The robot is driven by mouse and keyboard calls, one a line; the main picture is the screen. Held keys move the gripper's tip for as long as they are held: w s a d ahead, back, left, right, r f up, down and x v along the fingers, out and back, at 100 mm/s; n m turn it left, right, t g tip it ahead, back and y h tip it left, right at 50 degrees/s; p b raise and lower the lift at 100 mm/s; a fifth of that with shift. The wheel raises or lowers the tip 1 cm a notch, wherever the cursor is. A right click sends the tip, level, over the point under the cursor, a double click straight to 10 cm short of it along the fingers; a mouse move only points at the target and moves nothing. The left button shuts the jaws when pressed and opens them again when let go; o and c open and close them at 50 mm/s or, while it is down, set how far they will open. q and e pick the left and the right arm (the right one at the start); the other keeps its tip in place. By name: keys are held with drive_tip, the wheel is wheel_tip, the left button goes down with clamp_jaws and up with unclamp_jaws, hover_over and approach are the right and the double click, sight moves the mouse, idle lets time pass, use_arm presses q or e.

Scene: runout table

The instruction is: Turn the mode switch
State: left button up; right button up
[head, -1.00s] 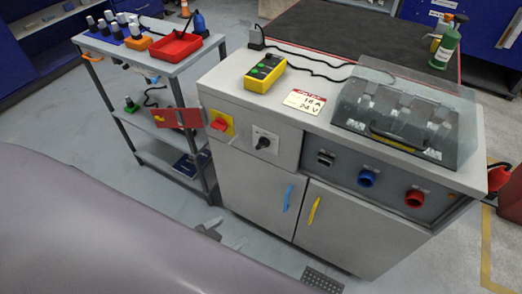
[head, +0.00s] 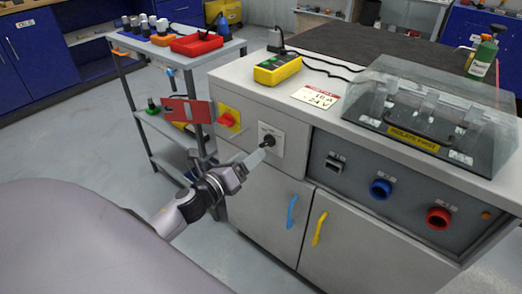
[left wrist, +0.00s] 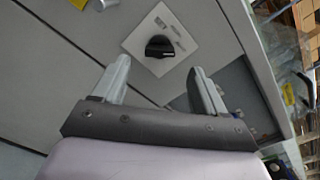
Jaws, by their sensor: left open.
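The mode switch (head: 267,141) is a black rotary knob on a white plate (head: 275,132) on the front of the grey cabinet (head: 262,183). In the left wrist view the black knob (left wrist: 159,47) stands ahead of my left gripper (left wrist: 160,80), between the lines of its two fingers and beyond their tips. My left gripper (head: 255,158) is open and empty, just in front of and below the knob in the head view, apparently not touching it. The knob's small markings are too blurred to read. My right gripper is not in view.
A red-and-yellow switch (head: 228,119) with a red plate (head: 188,111) sits left of the knob. Blue (head: 381,188) and red (head: 438,218) sockets are to the right. Blue (head: 292,211) and yellow (head: 320,228) door handles stick out below. A grey cart (head: 165,130) stands at left.

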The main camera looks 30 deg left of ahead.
sight(264, 145)
use_arm(q)
drive_tip(key=shift+w+d, duration=0.15)
drive_tip(key=shift+w, duration=1.35)
drive_tip(key=shift+w+d, duration=0.1)
drive_tip(key=shift+w, duration=1.35)
drive_tip(key=c, duration=1.1)
